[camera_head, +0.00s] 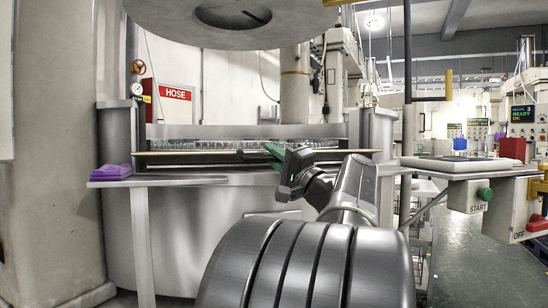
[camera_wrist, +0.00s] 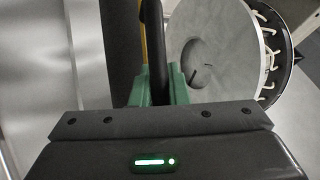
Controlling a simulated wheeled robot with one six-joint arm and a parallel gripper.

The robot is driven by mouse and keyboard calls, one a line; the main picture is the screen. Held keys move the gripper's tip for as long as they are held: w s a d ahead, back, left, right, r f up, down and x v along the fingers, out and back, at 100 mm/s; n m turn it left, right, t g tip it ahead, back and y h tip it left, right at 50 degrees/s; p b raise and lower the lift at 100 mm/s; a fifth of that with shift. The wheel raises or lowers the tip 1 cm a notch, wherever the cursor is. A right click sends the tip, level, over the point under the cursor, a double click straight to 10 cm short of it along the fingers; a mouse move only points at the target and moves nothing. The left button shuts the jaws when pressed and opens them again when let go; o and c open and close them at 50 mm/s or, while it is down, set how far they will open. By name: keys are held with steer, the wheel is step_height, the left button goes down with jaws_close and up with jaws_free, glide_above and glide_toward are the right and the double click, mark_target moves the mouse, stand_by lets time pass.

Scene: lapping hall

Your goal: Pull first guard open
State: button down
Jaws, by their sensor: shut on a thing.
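My gripper (camera_head: 274,151) is at the front of the steel lapping machine, with its green fingers pointing left at the horizontal rail of the guard (camera_head: 190,153). The guard's thin rail runs across the machine's front opening. In the wrist view my gripper (camera_wrist: 159,80) has its green fingers closed around a dark bar (camera_wrist: 152,40), which looks like the guard's handle. The exact contact is partly hidden behind the gripper body. Behind the rail, a row of small pale shapes (camera_head: 200,145) shows inside the opening.
A large round plate (camera_head: 225,22) hangs above the machine. A side shelf (camera_head: 160,181) with a purple cloth (camera_head: 111,171) stands at the left. At the right are a tray top (camera_head: 455,164) and a green START button (camera_head: 485,194). Open floor lies at the far right.

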steer(key=c, duration=1.4)
jaws_free()
steer(key=shift+s+d+r, duration=0.1)
steer(key=shift+s+r, duration=0.2)
steer(key=shift+w+f, duration=0.1)
steer(key=shift+d+f, duration=0.15)
steer(key=shift+d, duration=0.05)
steer(key=p+v, duration=0.2)
steer(key=v, duration=1.1)
steer(key=shift+s, duration=0.25)
steer(key=shift+d, duration=0.1)
